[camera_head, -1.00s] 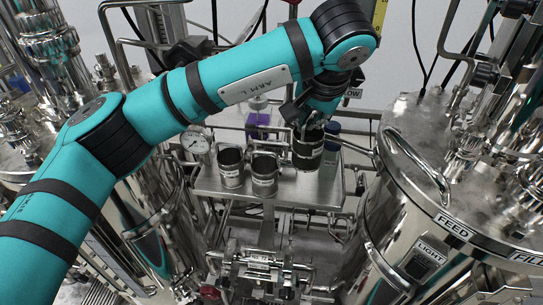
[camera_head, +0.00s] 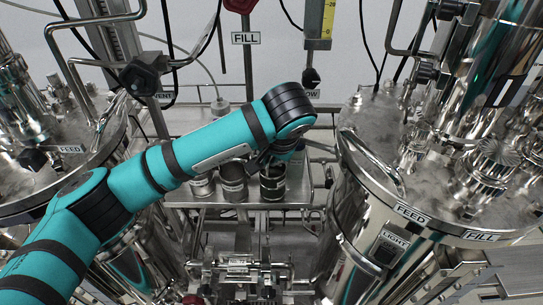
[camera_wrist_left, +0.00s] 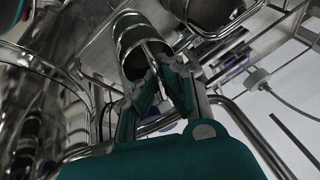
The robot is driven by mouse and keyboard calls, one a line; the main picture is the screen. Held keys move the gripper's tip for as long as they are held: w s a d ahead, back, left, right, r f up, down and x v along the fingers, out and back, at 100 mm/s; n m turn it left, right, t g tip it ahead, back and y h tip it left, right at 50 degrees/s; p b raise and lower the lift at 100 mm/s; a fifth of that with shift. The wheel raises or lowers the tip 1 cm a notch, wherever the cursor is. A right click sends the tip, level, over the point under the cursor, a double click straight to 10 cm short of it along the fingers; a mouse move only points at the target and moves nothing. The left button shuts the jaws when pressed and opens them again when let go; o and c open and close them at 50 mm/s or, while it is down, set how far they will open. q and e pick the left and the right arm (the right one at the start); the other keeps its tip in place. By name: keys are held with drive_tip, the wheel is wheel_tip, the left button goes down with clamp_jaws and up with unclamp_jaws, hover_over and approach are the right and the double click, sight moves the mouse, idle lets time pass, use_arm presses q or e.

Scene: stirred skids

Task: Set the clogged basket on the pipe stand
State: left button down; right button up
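My left arm reaches in from the left in the head view. Its gripper (camera_wrist_left: 160,80) is mostly hidden there behind the wrist. In the left wrist view, its two fingers are close together on the thin wire handle of a banded metal basket (camera_wrist_left: 135,38). This appears to be the dark basket (camera_head: 272,184) at the right of a row in the head view. I cannot tell from its label or inside whether it is the clogged one, nor whether it touches the steel shelf (camera_head: 190,204) below. I cannot single out the pipe stand. My right gripper is not in view.
Two similar baskets stand close to the left, a nearer one (camera_head: 233,184) and a farther one (camera_head: 202,188). A large lidded vessel (camera_head: 372,205) stands at the right, with a raised lid handle. Pipes and valves (camera_head: 240,272) crowd the space below the shelf.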

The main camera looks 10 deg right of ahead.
use_arm(q)
drive_tip(key=c, duration=2.1)
unclamp_jaws()
drive_tip(key=shift+f, duration=0.15)
drive_tip(key=o, duration=0.5)
drive_tip(key=shift+o, duration=0.6)
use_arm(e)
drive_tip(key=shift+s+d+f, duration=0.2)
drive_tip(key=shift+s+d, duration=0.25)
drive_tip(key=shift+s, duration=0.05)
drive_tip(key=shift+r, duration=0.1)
use_arm(q)
drive_tip(key=shift+r, duration=0.3)
drive_tip(key=b+v, duration=0.3)
drive_tip(key=v, duration=0.8)
drive_tip(key=shift+s+r, duration=0.25)
drive_tip(key=shift+r, duration=0.05)
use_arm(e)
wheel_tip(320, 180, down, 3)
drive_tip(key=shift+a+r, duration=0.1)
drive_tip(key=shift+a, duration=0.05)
